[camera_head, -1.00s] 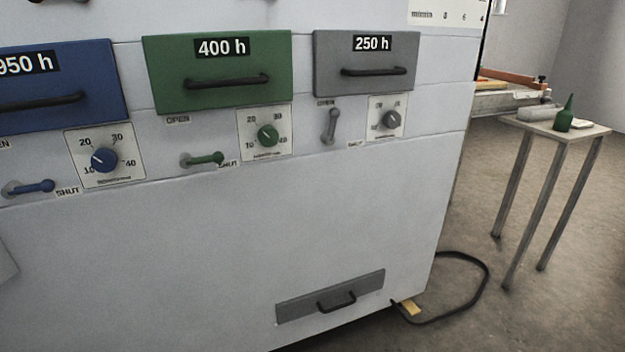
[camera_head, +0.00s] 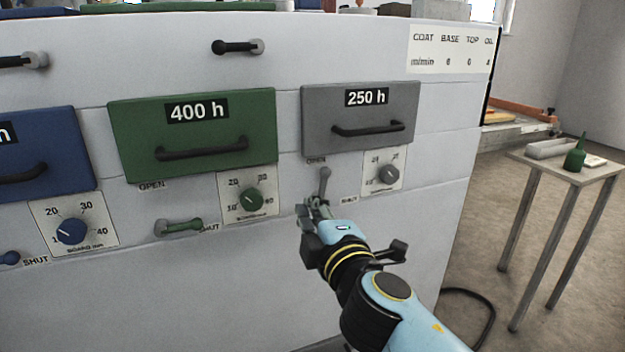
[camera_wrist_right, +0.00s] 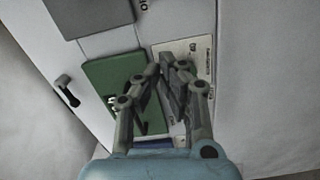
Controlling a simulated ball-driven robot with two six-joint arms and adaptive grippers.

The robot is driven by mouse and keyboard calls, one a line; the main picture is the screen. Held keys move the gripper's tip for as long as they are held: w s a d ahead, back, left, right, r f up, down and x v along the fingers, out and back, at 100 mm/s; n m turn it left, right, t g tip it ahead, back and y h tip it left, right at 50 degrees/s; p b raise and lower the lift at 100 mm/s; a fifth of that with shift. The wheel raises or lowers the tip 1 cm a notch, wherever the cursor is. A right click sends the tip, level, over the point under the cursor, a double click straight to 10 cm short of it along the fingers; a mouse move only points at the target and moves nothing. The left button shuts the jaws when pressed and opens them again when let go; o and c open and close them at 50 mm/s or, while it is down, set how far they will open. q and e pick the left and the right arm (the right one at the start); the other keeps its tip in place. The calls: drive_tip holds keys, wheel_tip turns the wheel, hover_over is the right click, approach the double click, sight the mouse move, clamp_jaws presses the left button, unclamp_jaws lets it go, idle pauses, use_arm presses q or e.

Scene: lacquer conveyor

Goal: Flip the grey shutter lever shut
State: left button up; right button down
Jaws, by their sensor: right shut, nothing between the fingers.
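The grey shutter lever (camera_head: 325,180) is on the white cabinet front, below the grey 250 h door. It stands nearly upright, its free end near the OPEN label (camera_head: 316,161). The SHUT label (camera_head: 349,199) is to its lower right. My right gripper (camera_head: 313,205) is shut and empty, at the lever's lower end, which it partly hides. I cannot tell whether they touch. In the right wrist view my gripper's fingers (camera_wrist_right: 170,72) are closed together, and I cannot make out the grey lever there. My left gripper is not in view.
A grey dial (camera_head: 388,174) is right of the lever. The green lever (camera_head: 180,227) lies sideways near its SHUT label, left of my gripper. A small table (camera_head: 560,160) stands at the right, past open floor.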

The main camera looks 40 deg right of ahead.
sight(322, 185)
drive_tip(key=p+x, duration=0.1)
drive_tip(key=x, duration=0.8)
drive_tip(key=shift+w+d, duration=0.1)
drive_tip(key=shift+w, duration=0.3)
drive_tip(key=shift+d+f, duration=0.25)
drive_tip(key=shift+d, duration=0.75)
drive_tip(key=shift+d+f, duration=0.25)
drive_tip(key=shift+d, duration=0.75)
drive_tip(key=shift+w, duration=0.1)
